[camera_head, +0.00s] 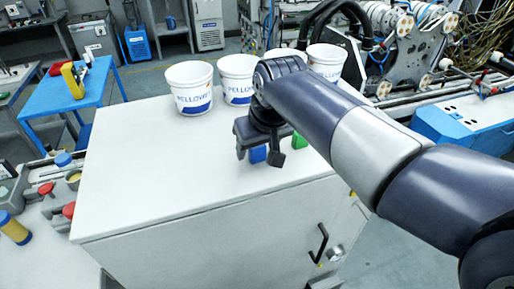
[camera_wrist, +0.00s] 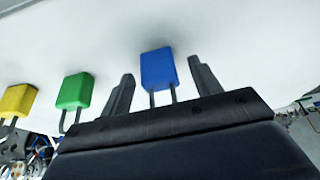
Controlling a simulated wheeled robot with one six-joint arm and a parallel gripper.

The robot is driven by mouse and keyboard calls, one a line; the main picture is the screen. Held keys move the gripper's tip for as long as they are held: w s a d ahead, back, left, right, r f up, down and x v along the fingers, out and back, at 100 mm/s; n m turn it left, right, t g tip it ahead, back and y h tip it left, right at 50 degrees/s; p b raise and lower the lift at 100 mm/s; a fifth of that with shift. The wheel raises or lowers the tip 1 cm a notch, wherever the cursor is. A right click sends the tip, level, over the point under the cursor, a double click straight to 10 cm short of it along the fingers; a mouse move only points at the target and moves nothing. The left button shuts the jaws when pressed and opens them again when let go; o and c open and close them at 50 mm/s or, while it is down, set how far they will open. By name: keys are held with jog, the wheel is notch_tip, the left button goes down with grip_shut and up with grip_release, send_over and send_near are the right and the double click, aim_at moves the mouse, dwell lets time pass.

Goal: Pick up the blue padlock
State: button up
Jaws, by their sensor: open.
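The blue padlock (camera_wrist: 158,68) is on the white cabinet top, its shackle pointing toward my gripper in the wrist view. In the head view the blue padlock (camera_head: 258,155) shows partly between the fingers of my gripper (camera_head: 261,158). In the wrist view my gripper (camera_wrist: 162,80) is open, one finger on each side of the blue padlock, with a gap on both sides. Whether the fingers reach down to its height is hard to tell.
A green padlock (camera_wrist: 75,91) and a yellow padlock (camera_wrist: 16,101) are to the left in the wrist view. The green padlock (camera_head: 298,140) also shows right of my gripper in the head view. Several white buckets (camera_head: 190,90) stand behind. The cabinet top (camera_head: 135,165) is clear at left.

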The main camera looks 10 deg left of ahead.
jog(key=shift+f, duration=0.25)
jog(key=shift+c, duration=0.4)
jog(key=c, duration=1)
jog(key=shift+r, duration=0.15)
notch_tip(320, 180, up, 10)
jog(key=shift+f, duration=0.1)
